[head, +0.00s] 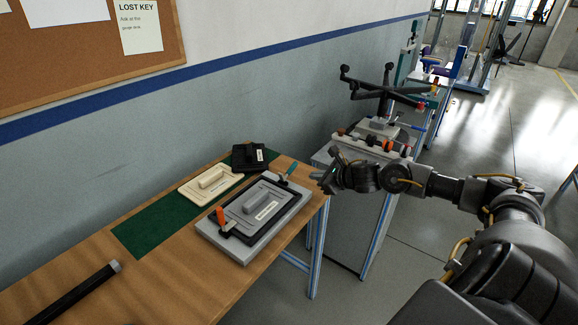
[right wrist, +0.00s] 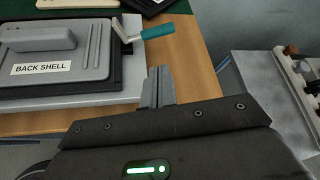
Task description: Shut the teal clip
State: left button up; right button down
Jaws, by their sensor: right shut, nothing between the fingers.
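The teal clip (head: 290,171) is at the far right corner of a grey fixture (head: 234,249) on the bench. In the right wrist view, its teal handle (right wrist: 158,32) points outward, away from the fixture, on a metal arm. A grey shell labelled BACK SHELL (right wrist: 52,66) lies in the fixture. An orange-handled clip (head: 221,216) is at the near left edge, its handle sticking up. My right gripper (head: 322,180) is shut and empty, just right of the teal clip and apart from it. Its fingertips (right wrist: 158,80) show below the handle in the wrist view. My left gripper is out of view.
A cream shell (head: 209,185) and a black part (head: 254,157) lie on a green mat (head: 146,238) behind the fixture. A dark rod (head: 75,295) lies at the near left. A cabinet with a chair base (head: 385,92) stands beyond the bench's right end.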

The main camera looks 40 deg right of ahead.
aim_at(289, 169)
jog(key=shift+w+a, duration=0.1)
jog(key=shift+w, duration=0.3)
jog(key=shift+s+r+n, duration=0.1)
jog(key=shift+s+n, duration=0.05)
jog(key=shift+n, duration=0.15)
jog(key=p+x, duration=0.2)
jog(key=x, duration=0.2)
jog(key=shift+w, duration=0.45)
jog(key=p+x, duration=0.1)
jog(key=x, duration=0.2)
jog(key=shift+w+f, duration=0.15)
jog(key=shift+f, duration=0.05)
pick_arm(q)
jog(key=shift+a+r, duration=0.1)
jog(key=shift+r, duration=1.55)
pick_arm(e)
jog(key=shift+w+f, duration=0.25)
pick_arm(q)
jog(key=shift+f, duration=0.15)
